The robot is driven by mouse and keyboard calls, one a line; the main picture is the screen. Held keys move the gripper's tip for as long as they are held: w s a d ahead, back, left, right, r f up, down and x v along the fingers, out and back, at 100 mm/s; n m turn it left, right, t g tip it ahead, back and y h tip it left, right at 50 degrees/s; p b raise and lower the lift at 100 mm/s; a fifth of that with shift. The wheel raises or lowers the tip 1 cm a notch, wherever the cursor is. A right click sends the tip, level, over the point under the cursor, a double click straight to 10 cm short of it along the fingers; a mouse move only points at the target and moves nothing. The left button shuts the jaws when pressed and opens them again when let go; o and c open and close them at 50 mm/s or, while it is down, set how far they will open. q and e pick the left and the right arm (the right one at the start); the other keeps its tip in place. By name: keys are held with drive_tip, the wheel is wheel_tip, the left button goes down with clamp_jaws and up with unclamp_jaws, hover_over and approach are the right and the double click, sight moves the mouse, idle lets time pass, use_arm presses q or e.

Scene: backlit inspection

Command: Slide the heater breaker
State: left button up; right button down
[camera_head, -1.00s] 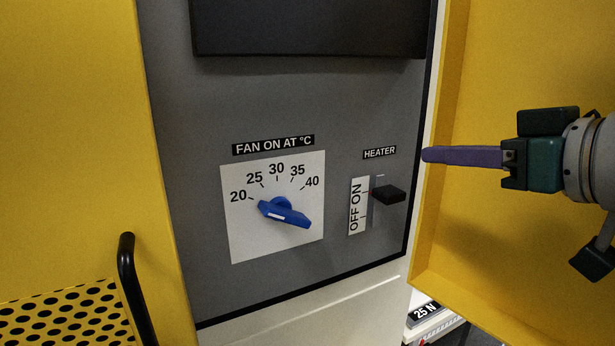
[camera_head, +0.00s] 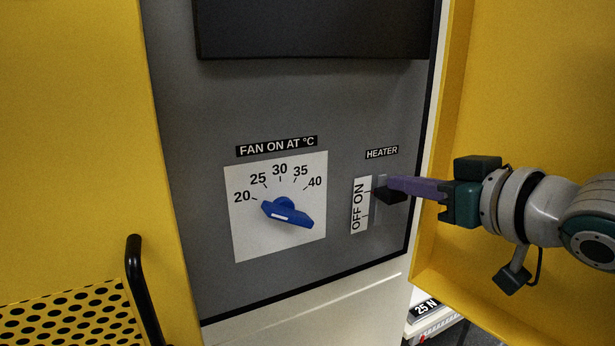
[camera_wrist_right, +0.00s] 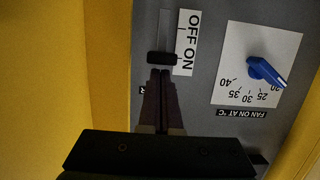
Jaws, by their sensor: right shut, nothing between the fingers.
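The heater breaker is a black sliding handle (camera_head: 390,195) on the grey panel, in a vertical slot right of the white OFF/ON label (camera_head: 361,206). The handle is level with the ON end of the label. My right gripper (camera_head: 392,184) is shut, with its purple fingers at the top of the handle, partly covering it. In the right wrist view the shut fingertips (camera_wrist_right: 160,73) are right at the black handle (camera_wrist_right: 161,58); I cannot tell for sure whether they touch it. My left gripper is not in view.
A blue dial (camera_head: 286,213) on a white temperature scale sits left of the breaker. A yellow door (camera_head: 520,110) stands open at the right, close to my right arm. A black handle (camera_head: 136,285) is at lower left.

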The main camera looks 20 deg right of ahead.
wheel_tip(320, 180, down, 5)
drive_tip(key=b, duration=0.3)
drive_tip(key=shift+f, duration=0.1)
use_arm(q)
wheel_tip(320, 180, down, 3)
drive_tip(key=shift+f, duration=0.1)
use_arm(e)
wheel_tip(320, 180, up, 5)
drive_tip(key=p, duration=0.4)
drive_tip(key=shift+p, duration=0.35)
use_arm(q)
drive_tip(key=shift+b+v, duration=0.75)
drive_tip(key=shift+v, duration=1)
use_arm(e)
drive_tip(key=v, duration=1)
drive_tip(key=shift+f, duration=0.2)
